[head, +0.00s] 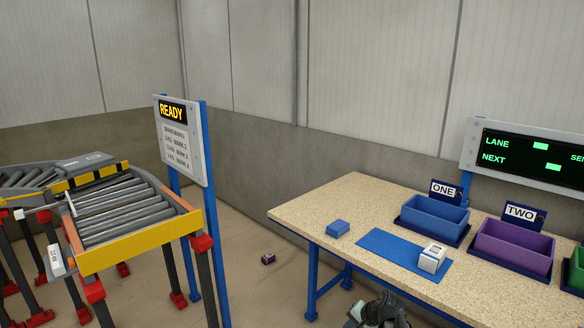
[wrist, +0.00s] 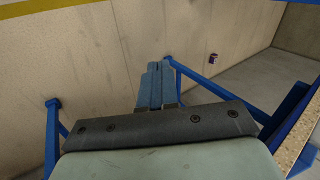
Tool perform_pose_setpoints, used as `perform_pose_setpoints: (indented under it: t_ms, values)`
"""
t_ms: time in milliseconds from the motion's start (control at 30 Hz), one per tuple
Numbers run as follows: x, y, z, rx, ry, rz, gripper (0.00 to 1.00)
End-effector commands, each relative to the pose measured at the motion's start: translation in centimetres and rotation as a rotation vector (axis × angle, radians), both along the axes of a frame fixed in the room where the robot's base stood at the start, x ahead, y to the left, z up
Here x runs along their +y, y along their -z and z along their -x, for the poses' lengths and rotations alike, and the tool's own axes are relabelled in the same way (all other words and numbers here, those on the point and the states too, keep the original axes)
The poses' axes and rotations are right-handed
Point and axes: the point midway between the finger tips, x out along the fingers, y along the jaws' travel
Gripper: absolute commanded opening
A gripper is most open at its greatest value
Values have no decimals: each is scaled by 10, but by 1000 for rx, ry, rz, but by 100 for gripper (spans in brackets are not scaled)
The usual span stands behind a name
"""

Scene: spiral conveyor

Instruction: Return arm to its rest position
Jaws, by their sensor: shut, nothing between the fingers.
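My gripper (wrist: 156,70) shows in the wrist view with its two blue-grey fingers together and nothing between them. It points out over the bare floor, with blue table legs on either side. The worktable's edge (wrist: 296,146) is close at the right of that view. In the head view only part of my arm shows at the bottom edge, in front of the table; the fingers cannot be made out there.
The speckled worktable (head: 310,205) holds a blue block (head: 338,228), a blue mat (head: 385,250) with a white box (head: 432,257), a blue bin (head: 435,218) and a purple bin (head: 513,247). A small purple box (head: 268,258) lies on the floor. A roller conveyor (head: 135,255) stands left.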

Motion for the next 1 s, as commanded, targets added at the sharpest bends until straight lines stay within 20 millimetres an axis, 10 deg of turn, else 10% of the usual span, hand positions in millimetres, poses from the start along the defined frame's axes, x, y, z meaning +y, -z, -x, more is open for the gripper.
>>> perform_pose_setpoints:
  t_ms: [500,1000]
  values:
    - [26,156,146,298,-249,155,0]
    - [31,250,313,580,-531,269,0]
